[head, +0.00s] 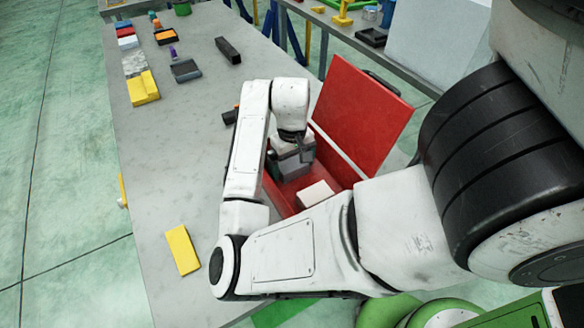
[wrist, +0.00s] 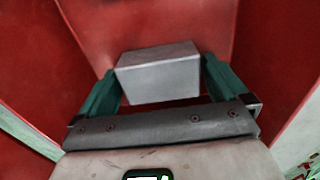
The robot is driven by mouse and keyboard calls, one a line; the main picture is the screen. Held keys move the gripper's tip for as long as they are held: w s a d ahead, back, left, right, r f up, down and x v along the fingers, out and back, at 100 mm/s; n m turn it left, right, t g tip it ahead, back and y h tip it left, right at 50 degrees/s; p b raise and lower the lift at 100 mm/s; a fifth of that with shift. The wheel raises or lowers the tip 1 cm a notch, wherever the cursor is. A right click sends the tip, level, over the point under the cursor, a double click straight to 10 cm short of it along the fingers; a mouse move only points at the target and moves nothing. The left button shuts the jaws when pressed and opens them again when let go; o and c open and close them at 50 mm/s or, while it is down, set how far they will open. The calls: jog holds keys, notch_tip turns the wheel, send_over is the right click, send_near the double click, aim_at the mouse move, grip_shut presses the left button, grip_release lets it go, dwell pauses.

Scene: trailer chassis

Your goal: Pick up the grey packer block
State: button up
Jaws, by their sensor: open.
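The grey packer block (wrist: 158,74) shows in the wrist view inside a red toolbox (head: 282,201), with red walls around it. My gripper (wrist: 160,82) is open, with one green finger at the block's left end and one at its right end. The gaps there look narrow; I cannot tell whether either finger touches. In the head view my gripper (head: 292,168) reaches down into the toolbox, and my arm hides part of it. A pale block (head: 316,193) lies in the toolbox there; I cannot tell whether it is the same block.
The toolbox's red lid (head: 362,105) stands open behind my gripper. A yellow block (head: 183,250) lies on the grey table (head: 190,205) at the front left. A dark bar (head: 228,50), a grey tray (head: 186,70) and a yellow piece (head: 143,88) lie further back.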

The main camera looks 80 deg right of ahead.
jog(key=shift+c, duration=0.3)
jog(key=c, duration=1.7)
jog(key=shift+r, duration=0.1)
jog(key=shift+r, duration=0.15)
